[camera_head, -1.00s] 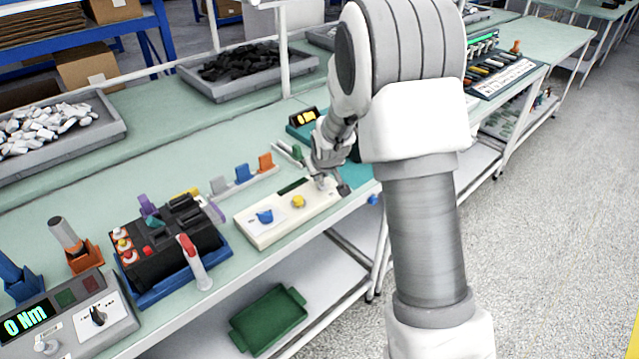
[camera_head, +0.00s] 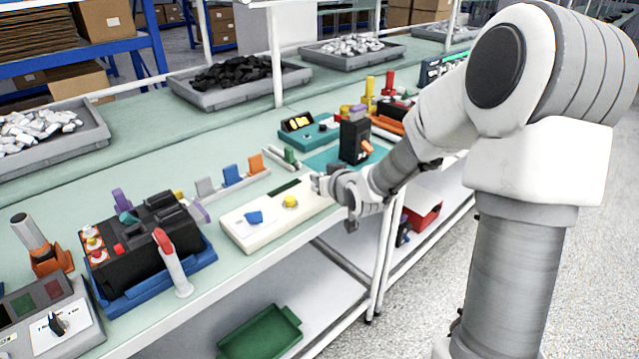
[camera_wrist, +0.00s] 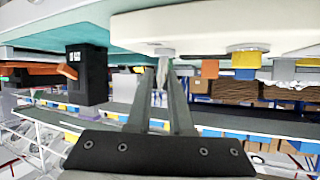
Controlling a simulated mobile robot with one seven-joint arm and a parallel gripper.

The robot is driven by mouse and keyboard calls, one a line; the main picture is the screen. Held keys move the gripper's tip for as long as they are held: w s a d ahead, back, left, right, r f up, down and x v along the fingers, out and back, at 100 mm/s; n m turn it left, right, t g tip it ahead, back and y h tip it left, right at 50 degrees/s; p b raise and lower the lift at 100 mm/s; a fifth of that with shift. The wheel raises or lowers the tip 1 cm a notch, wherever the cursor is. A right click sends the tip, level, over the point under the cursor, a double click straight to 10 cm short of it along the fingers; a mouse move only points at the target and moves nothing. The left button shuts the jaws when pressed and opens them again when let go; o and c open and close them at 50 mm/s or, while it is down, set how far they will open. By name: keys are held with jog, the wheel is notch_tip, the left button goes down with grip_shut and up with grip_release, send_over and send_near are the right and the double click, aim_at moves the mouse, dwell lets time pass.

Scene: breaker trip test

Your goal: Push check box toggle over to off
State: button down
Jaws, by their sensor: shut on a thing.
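The check box (camera_head: 240,232) is a cream slab near the table's front edge, with a blue knob (camera_head: 253,217), a yellow button (camera_head: 290,201) and a dark slot on top. My gripper (camera_head: 322,185) is at its right end, reaching in from the right and hiding the toggle in the head view. In the wrist view, which is upside down, the check box (camera_wrist: 205,25) is at the top. The pale toggle (camera_wrist: 161,66) stands out from it between the two dark fingers of my gripper (camera_wrist: 161,80), which are shut on it. Its exact tilt is hard to tell.
A black breaker (camera_head: 354,142) with an orange lever stands on a teal mat behind my gripper. A rack with grey, blue and orange tabs (camera_head: 232,176) is behind the check box. A black unit in a blue tray (camera_head: 190,262) is at left.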

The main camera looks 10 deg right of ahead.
jog(key=shift+s+f+t+b, duration=0.1)
jog(key=shift+f+t+b, duration=0.05)
jog(key=shift+t+b, duration=0.3)
dwell(0.3)
jog(key=c, duration=0.8)
grip_release()
jog(key=shift+c, duration=0.2)
jog(key=shift+s+d, duration=0.1)
jog(key=shift+s, duration=0.05)
